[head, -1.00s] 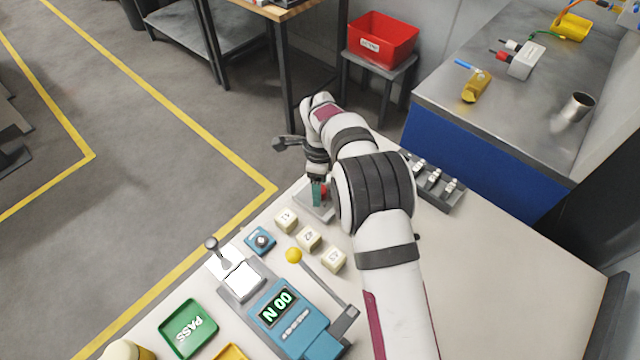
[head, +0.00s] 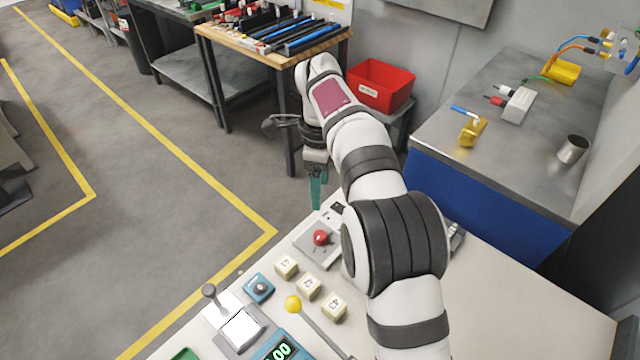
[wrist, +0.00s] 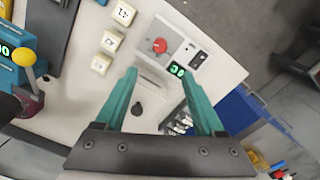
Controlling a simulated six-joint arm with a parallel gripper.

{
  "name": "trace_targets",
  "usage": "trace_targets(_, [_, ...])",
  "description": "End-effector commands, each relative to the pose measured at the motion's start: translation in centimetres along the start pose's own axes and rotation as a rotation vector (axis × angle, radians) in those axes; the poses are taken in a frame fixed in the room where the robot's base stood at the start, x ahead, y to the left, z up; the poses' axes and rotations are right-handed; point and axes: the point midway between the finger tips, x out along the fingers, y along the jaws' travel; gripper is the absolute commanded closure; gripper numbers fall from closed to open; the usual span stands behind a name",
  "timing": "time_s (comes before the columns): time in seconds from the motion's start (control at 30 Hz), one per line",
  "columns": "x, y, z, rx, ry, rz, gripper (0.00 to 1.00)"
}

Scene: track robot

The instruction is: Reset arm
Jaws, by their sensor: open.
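My gripper (head: 316,190) is raised above the far edge of the pale table. Its teal fingers show spread apart in the wrist view (wrist: 163,102), with nothing between them. My arm reaches out from the lower right in the head view and bends down at its far end. A grey plate with a red knob (head: 320,237) lies on the table just nearer than the gripper. The red knob also shows ahead of the fingers in the wrist view (wrist: 160,46), apart from them.
Several cream labelled blocks (head: 309,288), a blue knob box (head: 258,288), a yellow-tipped lever (head: 293,304) and a black-handled lever (head: 210,291) stand on the table. A red bin (head: 380,86) and a metal bench (head: 530,170) lie beyond. Floor to the left is open.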

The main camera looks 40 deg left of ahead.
Motion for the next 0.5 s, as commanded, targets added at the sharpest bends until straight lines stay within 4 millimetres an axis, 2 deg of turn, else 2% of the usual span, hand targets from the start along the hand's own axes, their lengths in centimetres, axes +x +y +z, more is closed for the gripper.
trace_targets(0.37, [-0.1, 0.0, -0.3, -0.002, -0.001, 0.000, 0.29])
trace_targets(0.43, [-1.2, 0.3, -2.2, -0.019, -0.007, 0.001, 0.29])
trace_targets(0.47, [-2.1, 0.6, -3.8, -0.033, -0.012, 0.002, 0.29])
trace_targets(0.5, [-3.5, 1.5, -6.6, -0.062, -0.019, 0.004, 0.29])
